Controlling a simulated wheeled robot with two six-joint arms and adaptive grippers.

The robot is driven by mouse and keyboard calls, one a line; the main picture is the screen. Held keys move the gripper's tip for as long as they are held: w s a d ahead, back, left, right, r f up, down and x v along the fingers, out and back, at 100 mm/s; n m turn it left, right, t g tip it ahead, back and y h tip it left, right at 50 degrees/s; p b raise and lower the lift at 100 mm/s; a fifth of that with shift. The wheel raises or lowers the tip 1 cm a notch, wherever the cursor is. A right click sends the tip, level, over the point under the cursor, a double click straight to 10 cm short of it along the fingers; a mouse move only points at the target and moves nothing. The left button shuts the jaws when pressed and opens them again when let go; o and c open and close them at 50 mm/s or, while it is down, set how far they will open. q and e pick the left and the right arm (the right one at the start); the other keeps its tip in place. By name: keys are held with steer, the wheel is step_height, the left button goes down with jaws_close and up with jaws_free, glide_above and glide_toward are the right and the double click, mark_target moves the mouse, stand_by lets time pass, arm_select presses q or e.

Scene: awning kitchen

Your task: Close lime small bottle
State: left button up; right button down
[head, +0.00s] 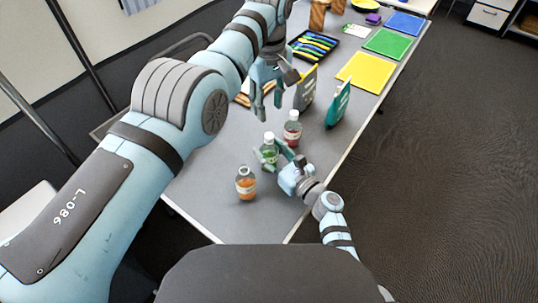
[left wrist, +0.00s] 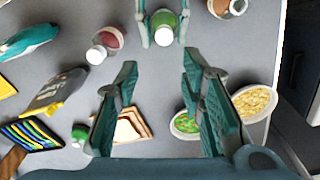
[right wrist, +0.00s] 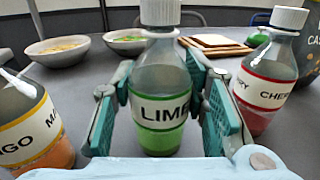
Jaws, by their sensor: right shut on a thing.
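The lime small bottle (head: 269,154), with green liquid, a LIME label and a white cap, stands upright on the grey table. My right gripper (head: 280,153) is shut around its middle, and the right wrist view shows the bottle (right wrist: 160,110) between the fingers. The white cap (right wrist: 160,12) sits on its top; I cannot tell how tight it is. The bottle also shows in the left wrist view (left wrist: 163,24). My left gripper (head: 266,104) is open and empty, pointing down above the table, beyond the bottle and apart from it.
An orange mango bottle (head: 246,184) and a red cherry bottle (head: 292,129) stand close on either side. A teal package (head: 339,104) and a grey-yellow one (head: 305,88) stand farther back. Bowls (right wrist: 57,50), bread on a board (left wrist: 130,125) and another green item (left wrist: 98,135) are nearby.

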mark_target(269, 135)
arm_select(q)
steer(key=n, duration=0.3)
steer(key=s+n, duration=0.1)
steer(key=n, duration=0.1)
steer(key=shift+f+n, duration=0.2)
steer(key=shift+n, duration=0.2)
steer(key=shift+d+f+n, duration=0.1)
steer(key=shift+n, duration=1.1)
steer(key=shift+f, duration=4.05)
